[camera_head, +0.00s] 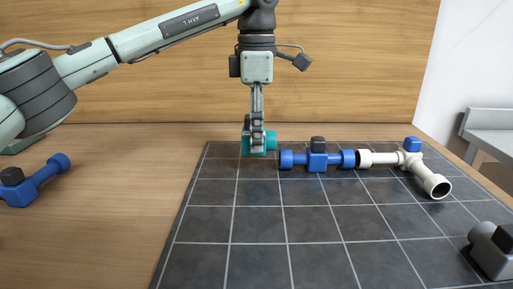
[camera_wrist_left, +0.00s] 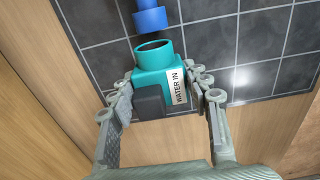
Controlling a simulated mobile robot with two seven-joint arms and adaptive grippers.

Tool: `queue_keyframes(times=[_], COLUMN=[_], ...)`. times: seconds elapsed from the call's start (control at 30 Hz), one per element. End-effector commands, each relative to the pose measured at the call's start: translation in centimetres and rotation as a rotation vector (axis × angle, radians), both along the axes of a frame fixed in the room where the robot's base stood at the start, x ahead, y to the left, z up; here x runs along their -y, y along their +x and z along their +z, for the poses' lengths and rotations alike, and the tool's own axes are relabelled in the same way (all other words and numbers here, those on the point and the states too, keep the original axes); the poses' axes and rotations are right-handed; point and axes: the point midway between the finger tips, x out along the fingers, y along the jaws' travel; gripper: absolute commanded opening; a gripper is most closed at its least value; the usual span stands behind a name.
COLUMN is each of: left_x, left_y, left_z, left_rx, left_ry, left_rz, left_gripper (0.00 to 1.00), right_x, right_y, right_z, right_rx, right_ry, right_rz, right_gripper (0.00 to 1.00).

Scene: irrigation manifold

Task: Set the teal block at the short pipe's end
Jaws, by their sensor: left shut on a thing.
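The teal block (camera_head: 271,141) is at the back left of the dark tiled mat, partly hidden by my left gripper (camera_head: 256,138). In the left wrist view the teal block (camera_wrist_left: 158,72) has a "WATER IN" label, a dark grey square part and a round open socket. My left gripper (camera_wrist_left: 157,92) is shut on its sides. The socket faces a blue pipe end (camera_wrist_left: 150,20), with a small gap between. That blue piece (camera_head: 317,161) has a dark cap and lies in line with a white pipe (camera_head: 380,158). Whether the block touches the mat, I cannot tell. My right gripper is not seen.
A white angled fitting (camera_head: 430,180) with a blue cap (camera_head: 412,144) ends the row at the right. Another blue piece (camera_head: 38,182) lies on the wooden table at left. A grey piece (camera_head: 492,252) is at front right.

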Motion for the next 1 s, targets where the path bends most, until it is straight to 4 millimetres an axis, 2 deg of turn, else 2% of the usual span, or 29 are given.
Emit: queue_keyframes(times=[0.3, 0.67, 0.7, 0.87, 1.0], left_x=[0.0, 0.0, 0.0, 0.0, 0.0], left_y=[-0.1, 0.0, -0.1, -0.1, -0.1], left_z=[-3.7, -4.2, -4.3, -4.2, -4.2], left_rx=[0.0, 0.001, 0.0, 0.0, 0.0], left_ry=[-0.001, -0.001, 0.0, 0.0, 0.0], left_rz=[-0.001, 0.0, 0.0, 0.0, 0.0], left_gripper=[0.0, 0.0, 0.49, 0.68, 0.68], right_x=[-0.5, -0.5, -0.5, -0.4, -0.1], right_y=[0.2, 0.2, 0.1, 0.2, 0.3], right_z=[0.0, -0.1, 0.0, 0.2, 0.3], right_rx=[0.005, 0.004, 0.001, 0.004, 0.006], right_ry=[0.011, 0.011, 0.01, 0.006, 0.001], right_rz=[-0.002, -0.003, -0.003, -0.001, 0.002], right_gripper=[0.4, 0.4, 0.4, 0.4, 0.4])
